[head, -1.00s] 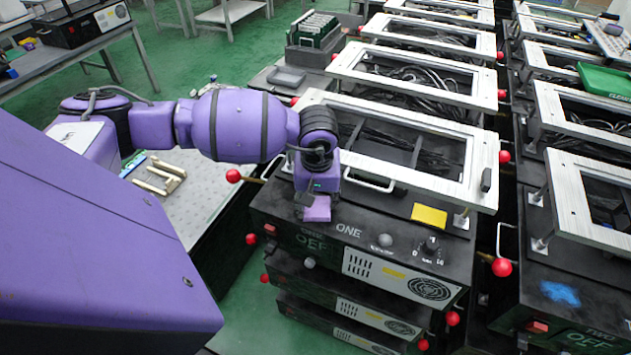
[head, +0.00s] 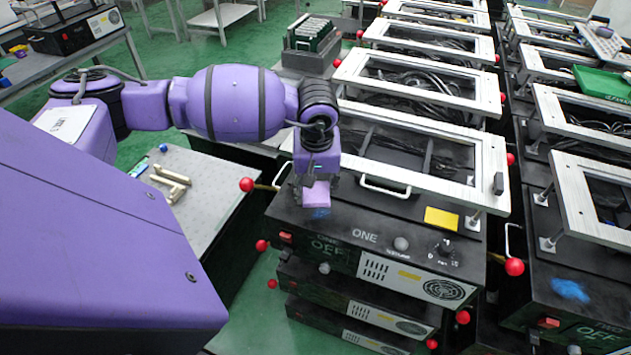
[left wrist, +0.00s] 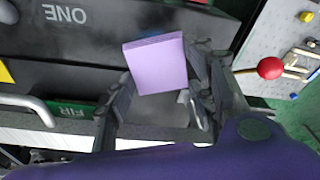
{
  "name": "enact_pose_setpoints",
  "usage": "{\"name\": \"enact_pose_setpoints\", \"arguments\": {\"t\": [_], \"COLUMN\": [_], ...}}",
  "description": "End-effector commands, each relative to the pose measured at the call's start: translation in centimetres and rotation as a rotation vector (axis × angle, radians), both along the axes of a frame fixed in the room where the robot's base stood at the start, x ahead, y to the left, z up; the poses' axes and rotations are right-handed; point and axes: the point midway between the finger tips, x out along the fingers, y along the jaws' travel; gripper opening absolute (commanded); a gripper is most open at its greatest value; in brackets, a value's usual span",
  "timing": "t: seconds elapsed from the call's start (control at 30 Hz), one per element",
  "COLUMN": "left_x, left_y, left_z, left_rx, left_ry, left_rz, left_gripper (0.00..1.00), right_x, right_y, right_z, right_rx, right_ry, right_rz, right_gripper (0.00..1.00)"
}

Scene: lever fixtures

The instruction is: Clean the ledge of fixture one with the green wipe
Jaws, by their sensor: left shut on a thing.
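Fixture one is the black box marked ONE, with a pale frame (head: 425,165) on top. Its dark front ledge (head: 395,218) carries a blue smudge (head: 319,214) near the left end. My left gripper (head: 316,183) is over that left end, shut on a lilac block (head: 316,196). The block also shows between the fingers in the left wrist view (left wrist: 157,65), over the dark ledge. I cannot tell whether it touches the ledge. No green wipe shows in my grip. My right gripper is not in view.
A yellow patch (head: 441,218), a grey knob (head: 401,243) and a dial (head: 445,249) are along fixture one's front. A red-balled lever (head: 247,184) sticks out at its left. Fixture two (head: 575,290), with another blue smudge, stands at right.

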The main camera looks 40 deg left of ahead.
Motion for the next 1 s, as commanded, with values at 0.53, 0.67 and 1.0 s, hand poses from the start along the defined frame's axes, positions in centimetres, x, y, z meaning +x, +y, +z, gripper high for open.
{"name": "enact_pose_setpoints", "arguments": {"t": [0.53, 0.67, 1.0], "left_x": [-0.2, -0.1, -0.1], "left_y": [0.1, 0.1, 0.1], "left_z": [2.3, 2.3, 2.3], "left_rx": [0.0, 0.0, 0.0], "left_ry": [0.0, 0.0, 0.0], "left_rz": [0.01, 0.01, 0.01], "left_gripper": [0.25, 0.25, 0.25], "right_x": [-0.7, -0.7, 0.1], "right_y": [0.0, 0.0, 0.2], "right_z": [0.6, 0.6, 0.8], "right_rx": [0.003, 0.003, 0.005], "right_ry": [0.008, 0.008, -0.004], "right_rz": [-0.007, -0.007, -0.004], "right_gripper": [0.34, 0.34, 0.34]}}
